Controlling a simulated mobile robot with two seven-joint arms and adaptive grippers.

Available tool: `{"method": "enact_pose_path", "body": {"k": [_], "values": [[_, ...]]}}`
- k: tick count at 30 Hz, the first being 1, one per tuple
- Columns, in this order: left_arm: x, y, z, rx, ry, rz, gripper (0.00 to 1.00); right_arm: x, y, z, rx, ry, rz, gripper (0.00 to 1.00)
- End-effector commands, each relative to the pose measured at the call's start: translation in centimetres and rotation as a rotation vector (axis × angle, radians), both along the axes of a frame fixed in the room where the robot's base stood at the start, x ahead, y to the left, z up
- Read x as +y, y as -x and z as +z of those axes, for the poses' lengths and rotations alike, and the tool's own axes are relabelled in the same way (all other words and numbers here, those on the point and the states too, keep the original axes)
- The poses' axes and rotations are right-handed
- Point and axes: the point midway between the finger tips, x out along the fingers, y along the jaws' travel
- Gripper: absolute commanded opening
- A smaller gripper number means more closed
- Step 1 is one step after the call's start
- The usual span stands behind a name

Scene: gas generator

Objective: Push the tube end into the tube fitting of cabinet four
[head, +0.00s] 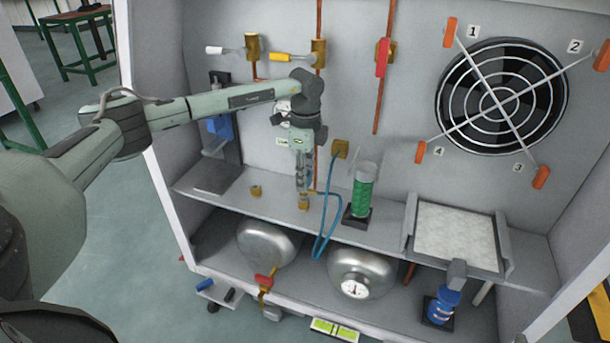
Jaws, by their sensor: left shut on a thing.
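My left gripper (304,190) points down over the shelf at the back of the open cabinet and is shut on what appears to be an end of the blue tube. The blue tube (320,238) hangs in a loop over the shelf edge and also runs up to a brass fitting (340,148) on the back wall. A small brass fitting (303,204) is right under the fingertips; I cannot tell whether the tube end is inside it. The fingers hide the held end. My right gripper is not in view.
Another brass piece (256,190) lies on the shelf to the left. A green-filled cylinder (362,194) stands close on the right. Metal vessels (362,271) are below. A fan (502,96) and valve handles (383,57) are on the back wall.

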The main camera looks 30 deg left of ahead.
Motion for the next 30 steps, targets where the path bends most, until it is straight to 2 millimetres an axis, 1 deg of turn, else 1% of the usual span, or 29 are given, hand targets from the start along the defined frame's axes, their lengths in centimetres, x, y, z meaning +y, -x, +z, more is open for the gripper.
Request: {"method": "enact_pose_path", "body": {"k": [21, 30], "values": [[0.0, 0.0, -1.8, -0.001, 0.000, 0.000, 0.00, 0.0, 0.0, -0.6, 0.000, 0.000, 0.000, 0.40], [0.0, 0.0, -2.0, 0.000, 0.000, 0.000, 0.00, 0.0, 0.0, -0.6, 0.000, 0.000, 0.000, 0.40]]}}
